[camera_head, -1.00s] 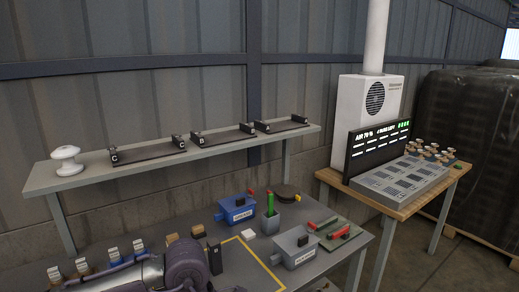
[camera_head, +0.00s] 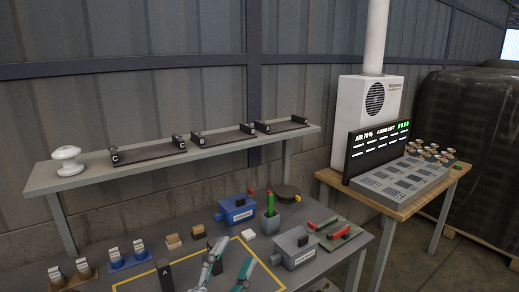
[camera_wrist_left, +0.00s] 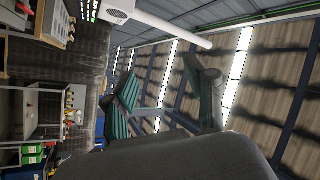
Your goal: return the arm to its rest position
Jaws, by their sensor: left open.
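My left gripper (camera_head: 236,252) shows at the bottom of the head view, over the near bench. Its two fingers with teal pads are spread apart with nothing between them. In the left wrist view the same gripper (camera_wrist_left: 160,58) is open and empty, with its fingers pointing toward the wall and ceiling. The rest of my left arm is below the edge of the head view. My right gripper is in neither view.
The near bench holds a blue box (camera_head: 236,211), a grey box (camera_head: 294,248) and small two-post stands (camera_head: 128,256). A shelf behind holds a white insulator (camera_head: 67,161) and dark cradles (camera_head: 147,152). A wooden table (camera_head: 436,195) with a display (camera_head: 378,148) stands at right.

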